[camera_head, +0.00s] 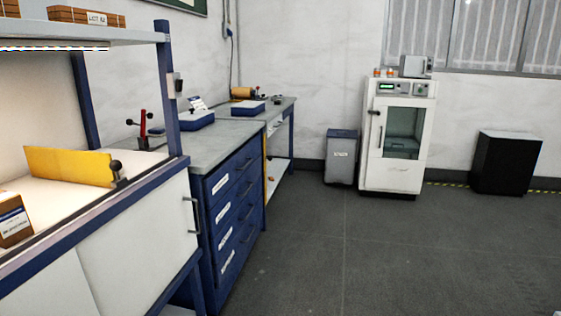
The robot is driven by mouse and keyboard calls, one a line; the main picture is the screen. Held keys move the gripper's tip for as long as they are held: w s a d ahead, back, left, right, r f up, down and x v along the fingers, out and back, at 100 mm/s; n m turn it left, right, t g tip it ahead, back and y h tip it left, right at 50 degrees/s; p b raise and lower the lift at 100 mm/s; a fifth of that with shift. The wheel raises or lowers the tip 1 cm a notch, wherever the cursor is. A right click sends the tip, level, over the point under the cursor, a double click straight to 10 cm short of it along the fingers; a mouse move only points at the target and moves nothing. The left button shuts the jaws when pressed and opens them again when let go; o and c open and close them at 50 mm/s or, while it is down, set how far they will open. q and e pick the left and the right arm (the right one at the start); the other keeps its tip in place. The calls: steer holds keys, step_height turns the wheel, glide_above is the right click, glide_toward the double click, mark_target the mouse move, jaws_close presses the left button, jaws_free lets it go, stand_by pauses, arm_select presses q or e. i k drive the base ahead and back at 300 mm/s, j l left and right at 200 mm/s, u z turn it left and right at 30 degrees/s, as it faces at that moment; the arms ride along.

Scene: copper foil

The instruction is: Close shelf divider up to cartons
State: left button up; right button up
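A yellow shelf divider (68,165) stands upright on the white shelf surface (72,200) at the left, with a dark knob at its right end. A brown carton (14,219) with a white and blue label stands at the left edge of the picture, cut off by the frame. A clear gap of shelf lies between the divider and this carton. Neither of my grippers shows in the head view.
An upper shelf (100,34) with brown cartons (85,17) hangs above. A blue post (170,95) bounds the bench. A blue drawer cabinet (232,210) stands beyond it. A white glass-door cabinet (398,138), grey bin (341,157) and black box (507,163) stand behind. The floor ahead is clear.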

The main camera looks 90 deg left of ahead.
mark_target(95, 168)
steer(key=u, duration=3.75)
